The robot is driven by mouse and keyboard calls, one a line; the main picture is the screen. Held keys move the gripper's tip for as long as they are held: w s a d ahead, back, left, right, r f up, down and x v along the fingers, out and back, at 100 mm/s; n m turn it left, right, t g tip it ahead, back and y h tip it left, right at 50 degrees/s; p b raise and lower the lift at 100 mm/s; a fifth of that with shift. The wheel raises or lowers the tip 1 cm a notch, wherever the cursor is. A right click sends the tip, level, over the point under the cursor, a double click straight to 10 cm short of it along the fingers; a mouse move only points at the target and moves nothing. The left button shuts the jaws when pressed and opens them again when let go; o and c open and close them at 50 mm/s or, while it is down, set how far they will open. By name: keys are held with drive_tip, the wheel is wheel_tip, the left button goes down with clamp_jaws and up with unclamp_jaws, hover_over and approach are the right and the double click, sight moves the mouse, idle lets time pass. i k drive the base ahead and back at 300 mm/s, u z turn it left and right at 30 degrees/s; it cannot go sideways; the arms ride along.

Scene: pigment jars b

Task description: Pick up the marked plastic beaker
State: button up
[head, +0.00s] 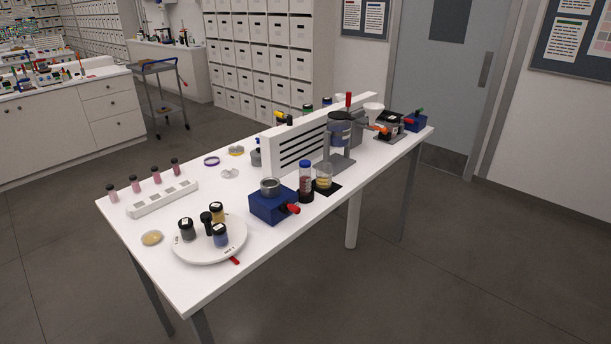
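A small clear cup (324,177) with yellowish contents stands on a black square pad (330,190) near the table's front edge. It looks like the plastic beaker, but any marking on it is too small to read. A white cup-like thing (373,111) is partly hidden behind the equipment at the back right. My gripper is not in view.
A tall blue-capped jar (305,182) stands close left of the clear cup. Left of that is a blue box with a red knob (272,204). A grey stand with a dark vessel (339,130) and a slotted white panel (300,146) stand behind. A round white turntable (185,251) holds several jars. The floor in front is clear.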

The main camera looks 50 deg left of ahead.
sight(323, 171)
drive_tip(key=u, duration=1.4)
